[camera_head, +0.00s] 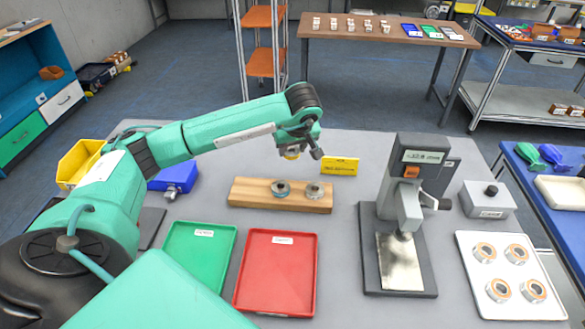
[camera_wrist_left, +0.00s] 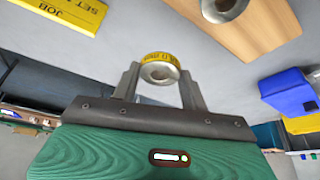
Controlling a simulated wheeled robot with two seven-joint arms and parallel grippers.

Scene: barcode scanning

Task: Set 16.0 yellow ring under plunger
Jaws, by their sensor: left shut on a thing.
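The yellow ring (camera_head: 292,153) is held by my left gripper (camera_head: 300,150), above the back of the grey table. In the left wrist view the yellow-banded ring (camera_wrist_left: 160,57) with a metal centre sits between the two fingers of the left gripper (camera_wrist_left: 160,80), which is shut on it. The press (camera_head: 412,165) stands to the right, with its plunger (camera_head: 403,236) above a metal plate (camera_head: 399,264). The plate looks bare. The ring is well left of the plunger and apart from it. My right gripper is not in view.
A wooden block (camera_head: 244,192) below the gripper holds a blue-banded ring (camera_head: 281,188) and a grey ring (camera_head: 314,190). A yellow job card (camera_head: 341,166) stands behind. Green (camera_head: 198,252) and red (camera_head: 275,272) trays lie in front. A white tray (camera_head: 510,268) at right holds several rings.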

